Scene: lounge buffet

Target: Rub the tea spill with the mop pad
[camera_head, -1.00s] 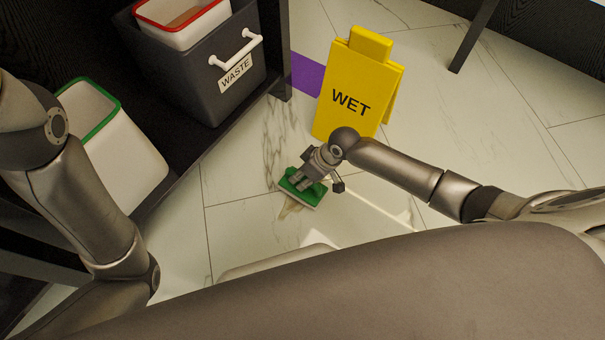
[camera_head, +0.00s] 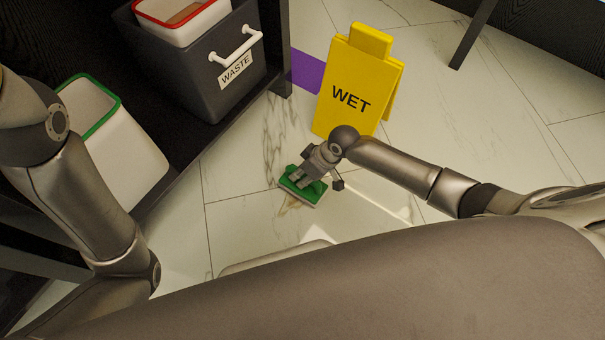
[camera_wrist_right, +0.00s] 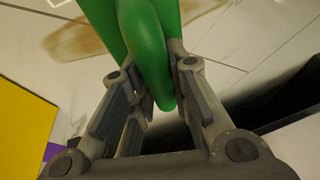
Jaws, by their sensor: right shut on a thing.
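The mop pad (camera_head: 314,192) is a green block with a pale underside, lying flat on the floor. My right gripper (camera_head: 305,181) is above it, shut on its green handle. In the right wrist view the fingers (camera_wrist_right: 158,98) hold the rounded green handle (camera_wrist_right: 151,55) between them. The tea spill (camera_head: 292,204) is a faint brown stain at the pad's near left edge, partly hidden by the pad. In the right wrist view the spill (camera_wrist_right: 75,40) is a brown smear beside the green handle. My left arm is at the left; its gripper is out of view.
A yellow WET sign (camera_head: 352,85) stands on the floor just behind my right gripper. A grey WASTE bin (camera_head: 205,85), a red-rimmed bin (camera_head: 180,28) and a green-rimmed white bin (camera_head: 125,155) are at the left. Pale tiled floor lies open at the right.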

